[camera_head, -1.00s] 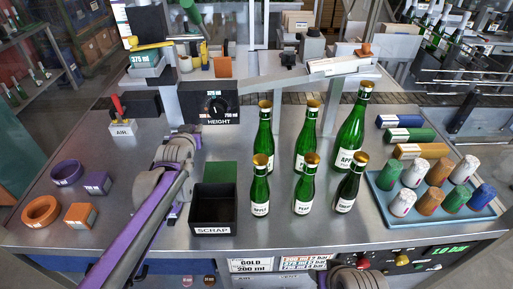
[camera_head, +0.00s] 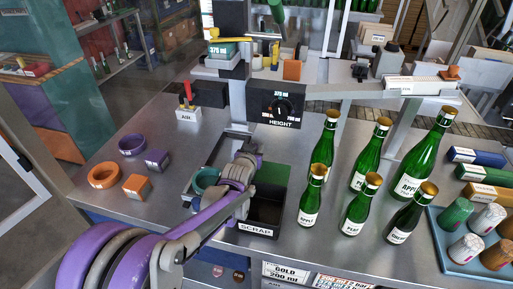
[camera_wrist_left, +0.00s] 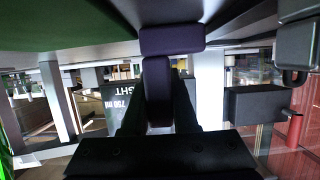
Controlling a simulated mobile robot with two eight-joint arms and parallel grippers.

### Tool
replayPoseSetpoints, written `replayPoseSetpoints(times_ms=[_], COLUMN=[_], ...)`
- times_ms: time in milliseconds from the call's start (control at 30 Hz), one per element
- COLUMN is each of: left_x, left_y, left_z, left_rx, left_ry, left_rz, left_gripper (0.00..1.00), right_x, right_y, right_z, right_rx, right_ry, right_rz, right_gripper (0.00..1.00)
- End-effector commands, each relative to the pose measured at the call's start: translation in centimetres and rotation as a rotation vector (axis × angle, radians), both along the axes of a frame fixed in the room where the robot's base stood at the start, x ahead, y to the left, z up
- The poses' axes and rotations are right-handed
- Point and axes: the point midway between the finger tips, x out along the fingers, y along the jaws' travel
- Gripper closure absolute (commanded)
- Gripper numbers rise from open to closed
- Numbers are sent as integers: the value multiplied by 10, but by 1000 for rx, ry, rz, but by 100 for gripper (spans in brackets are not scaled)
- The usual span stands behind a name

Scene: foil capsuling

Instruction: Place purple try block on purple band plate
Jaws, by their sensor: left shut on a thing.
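My left gripper (camera_head: 250,160) is above the back left of the scrap box in the head view. In the left wrist view it is shut on a dark purple upright piece (camera_wrist_left: 158,95), which I take for the purple try block. A wider dark purple piece (camera_wrist_left: 172,39) shows at its upper end in this view; I cannot tell whether the two are one body. In the head view the held thing is mostly hidden by the gripper. I cannot make out which piece is the purple band plate. My right gripper is not in view.
A teal ring (camera_head: 205,180) is beside my arm. Several green bottles (camera_head: 368,155) stand at right. Purple (camera_head: 132,145) and orange (camera_head: 103,176) rings lie at left.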

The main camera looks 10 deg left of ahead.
Motion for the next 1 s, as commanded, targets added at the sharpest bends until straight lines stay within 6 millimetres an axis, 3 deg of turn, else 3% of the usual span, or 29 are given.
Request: replayPoseSetpoints(times_ms=[233,267,433,767,1000], left_x=[0,0,0,0,-29], left_y=[0,0,0,0,0], left_z=[-3,-3,-2,2,11], left_rx=[0,0,0,0,0], left_ry=[0,0,0,-1,0], left_rz=[0,0,0,0,0], left_gripper=[100,71,43,43,43], right_x=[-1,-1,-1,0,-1], right_y=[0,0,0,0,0], right_z=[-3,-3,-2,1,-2], right_rx=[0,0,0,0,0], right_ry=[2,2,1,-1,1], right_rz=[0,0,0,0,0], right_gripper=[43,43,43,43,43])
